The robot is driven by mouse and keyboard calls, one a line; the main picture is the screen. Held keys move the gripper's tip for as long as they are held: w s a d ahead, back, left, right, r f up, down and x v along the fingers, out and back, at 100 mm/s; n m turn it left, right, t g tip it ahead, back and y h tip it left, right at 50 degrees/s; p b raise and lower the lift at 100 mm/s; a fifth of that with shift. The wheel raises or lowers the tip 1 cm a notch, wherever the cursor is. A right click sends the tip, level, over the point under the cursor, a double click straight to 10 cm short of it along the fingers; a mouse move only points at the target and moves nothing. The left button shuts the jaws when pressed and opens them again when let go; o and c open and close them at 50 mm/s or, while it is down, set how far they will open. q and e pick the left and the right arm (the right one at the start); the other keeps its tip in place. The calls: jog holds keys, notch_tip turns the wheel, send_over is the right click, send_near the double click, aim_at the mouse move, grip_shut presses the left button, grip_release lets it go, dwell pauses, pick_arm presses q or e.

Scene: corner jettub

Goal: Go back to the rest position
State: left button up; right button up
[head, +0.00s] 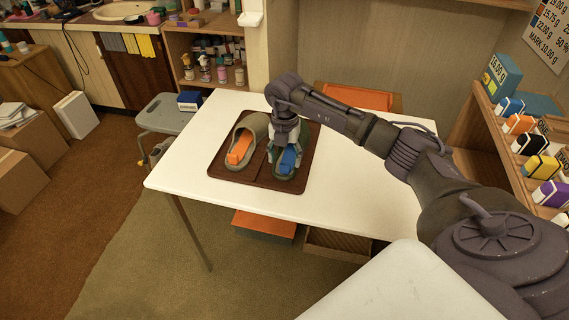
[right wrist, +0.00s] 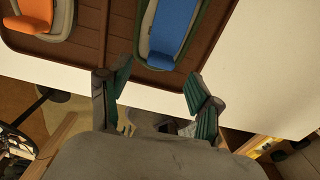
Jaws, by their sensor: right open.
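My right gripper (head: 287,152) is over the right-hand slipper on the table. In the right wrist view the right gripper (right wrist: 156,82) is open, with nothing between its fingers. The arm partly hides the right slipper in the head view. My left gripper is out of view.
The tray lies on a white table (head: 335,190), bare to its right. A grey stool (head: 170,112) with a dark blue box (head: 190,100) stands at the left. A wooden shelf (head: 490,130) with several coloured boxes is at the right. An orange chair (head: 357,97) is behind.

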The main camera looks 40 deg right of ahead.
notch_tip(320, 180, up, 9)
